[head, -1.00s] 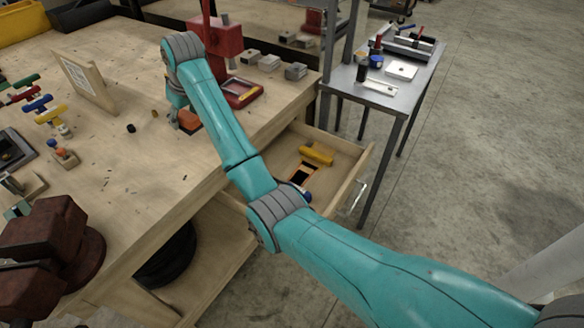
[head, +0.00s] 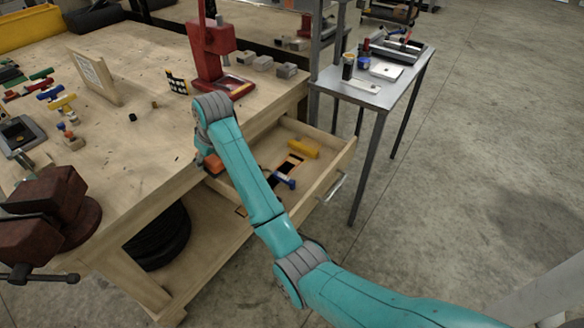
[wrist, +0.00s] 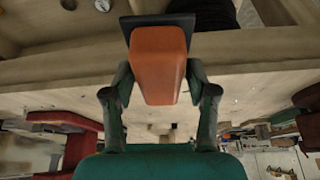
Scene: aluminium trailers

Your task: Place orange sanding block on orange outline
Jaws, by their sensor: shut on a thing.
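My gripper (wrist: 158,92) is shut on the orange sanding block (wrist: 158,62), which has a dark flat base. The block also shows in the head view (head: 213,163), above the bench's front edge beside the open drawer (head: 345,160). In the drawer, an orange-edged dark marking (head: 293,161) lies near a yellow block and a blue-handled thing. My arm covers part of the drawer, and I cannot tell the whole shape of the orange outline.
A yellow block (head: 304,148) and a blue-handled thing (head: 284,181) lie in the drawer. A red press (head: 212,65) and a dark red vise (head: 45,210) stand on the bench. A grey metal table (head: 375,92) stands beyond the drawer.

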